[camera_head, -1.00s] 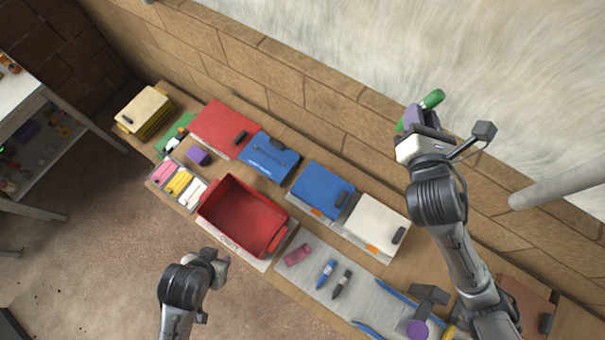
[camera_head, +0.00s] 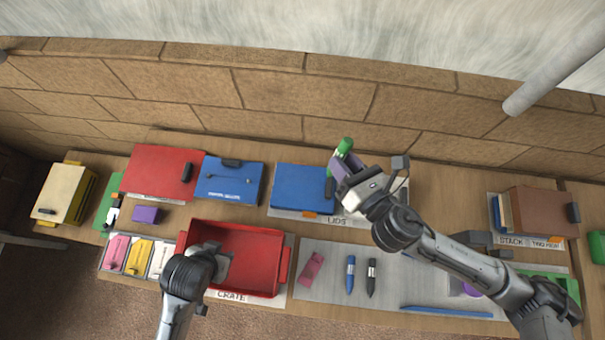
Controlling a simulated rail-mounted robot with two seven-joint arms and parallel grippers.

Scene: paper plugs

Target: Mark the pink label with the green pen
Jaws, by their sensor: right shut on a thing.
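The green pen (camera_head: 344,147) is held by my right gripper (camera_head: 345,164), which is shut on it above the blue and white lids at the back of the bench. The pink label (camera_head: 117,250) lies at the left of a row of pink, yellow and white labels at the bench's front left. It is far to the left of the pen. My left gripper (camera_head: 221,262) is over the red crate; its fingers are too unclear to tell open from shut.
The red crate (camera_head: 284,262) stands right of the labels. A pink block (camera_head: 311,268), blue pen (camera_head: 350,274) and black pen (camera_head: 371,276) lie on a grey mat (camera_head: 325,288). A purple block (camera_head: 147,214) sits behind the labels.

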